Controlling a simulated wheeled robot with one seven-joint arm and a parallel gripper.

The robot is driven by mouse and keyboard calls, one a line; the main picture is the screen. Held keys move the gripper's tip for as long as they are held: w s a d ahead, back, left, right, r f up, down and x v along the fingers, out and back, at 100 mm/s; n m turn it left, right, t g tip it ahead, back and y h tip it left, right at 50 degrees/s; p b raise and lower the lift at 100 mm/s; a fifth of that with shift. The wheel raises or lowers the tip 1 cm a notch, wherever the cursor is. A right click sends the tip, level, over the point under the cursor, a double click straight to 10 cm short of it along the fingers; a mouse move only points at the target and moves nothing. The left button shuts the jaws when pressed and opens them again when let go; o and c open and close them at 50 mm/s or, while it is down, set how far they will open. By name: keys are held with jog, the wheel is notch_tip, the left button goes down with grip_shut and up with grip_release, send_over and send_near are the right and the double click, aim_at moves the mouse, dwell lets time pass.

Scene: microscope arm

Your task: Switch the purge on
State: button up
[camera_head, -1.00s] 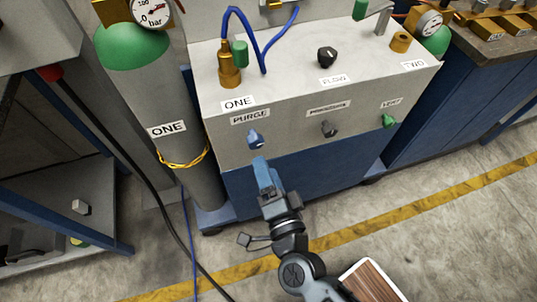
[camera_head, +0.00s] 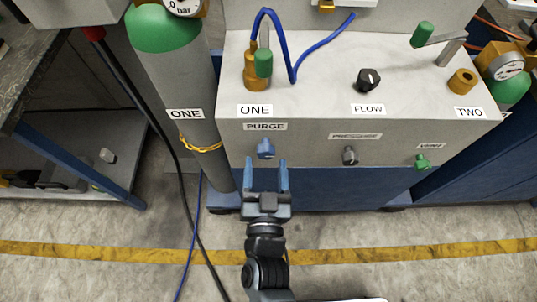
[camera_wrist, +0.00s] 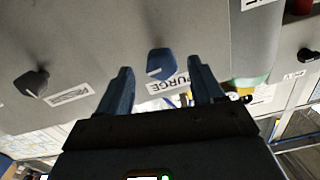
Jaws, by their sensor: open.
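The purge knob (camera_head: 265,149) is a small blue knob on the front face of the grey panel (camera_head: 305,148), just under the PURGE label (camera_head: 265,127). My gripper (camera_head: 267,164) is open, its two blue fingers pointing up at the panel just below the knob in the head view. In the wrist view the blue knob (camera_wrist: 161,64) shows between and beyond the fingertips of my gripper (camera_wrist: 163,72). A white line marks the knob's face. I see no clear contact between fingers and knob.
On the same face are a grey pressure knob (camera_head: 350,156) and a green vent knob (camera_head: 422,162). A grey cylinder (camera_head: 190,100) with a yellow band stands at the left. A black cable and a blue hose hang by it. The floor before the panel is mostly clear.

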jog(key=shift+w, duration=1.3)
jog(key=shift+c, duration=0.2)
jog(key=c, duration=1)
jog(key=shift+f+m, duration=0.1)
jog(key=shift+m, duration=0.5)
jog(key=o, duration=1)
jog(key=shift+o, duration=0.2)
